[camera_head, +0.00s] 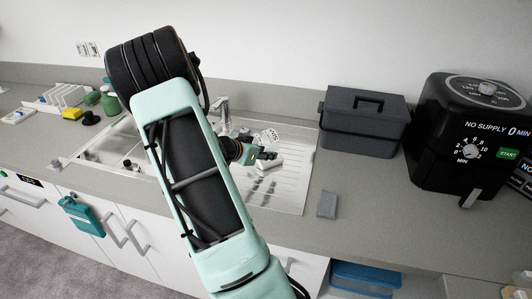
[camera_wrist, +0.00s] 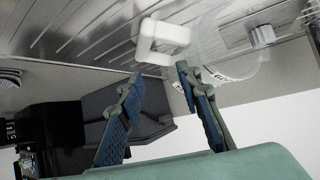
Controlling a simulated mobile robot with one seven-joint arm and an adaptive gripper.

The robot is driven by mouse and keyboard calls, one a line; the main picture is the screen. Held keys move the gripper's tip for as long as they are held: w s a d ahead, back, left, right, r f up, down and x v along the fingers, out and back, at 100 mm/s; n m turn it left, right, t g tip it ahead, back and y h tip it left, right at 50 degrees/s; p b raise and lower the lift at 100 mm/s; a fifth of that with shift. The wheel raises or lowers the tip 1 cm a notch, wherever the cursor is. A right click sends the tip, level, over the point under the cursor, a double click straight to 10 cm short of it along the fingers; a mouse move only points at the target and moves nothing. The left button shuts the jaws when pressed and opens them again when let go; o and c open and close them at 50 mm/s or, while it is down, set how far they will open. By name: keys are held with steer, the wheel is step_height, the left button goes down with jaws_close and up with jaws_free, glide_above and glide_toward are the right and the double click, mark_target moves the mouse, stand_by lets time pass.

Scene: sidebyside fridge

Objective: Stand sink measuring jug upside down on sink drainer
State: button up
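The measuring jug is clear, with dark printed marks and a white handle. In the wrist view its clear body (camera_wrist: 228,50) is at the upper right and its handle (camera_wrist: 162,42) is at the top centre. In the head view the jug (camera_head: 268,136) shows faintly behind my gripper, over the sink drainer (camera_head: 292,180). I cannot tell which way up it is. My gripper (camera_wrist: 158,76) is open, with its fingertips apart and the handle just beyond them. Nothing shows between the fingers. In the head view my gripper (camera_head: 268,155) is low over the drainer, and my arm hides part of the sink.
A grey lidded box (camera_head: 360,122) and a black air fryer (camera_head: 470,138) stand right of the drainer. A grey cloth (camera_head: 327,204) lies on the worktop. The tap (camera_head: 222,110) is behind my arm. The drainer's right side looks clear.

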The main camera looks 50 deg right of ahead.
steer(key=v, duration=1.1)
steer(key=shift+a, duration=0.15)
steer(key=shift+r, duration=0.15)
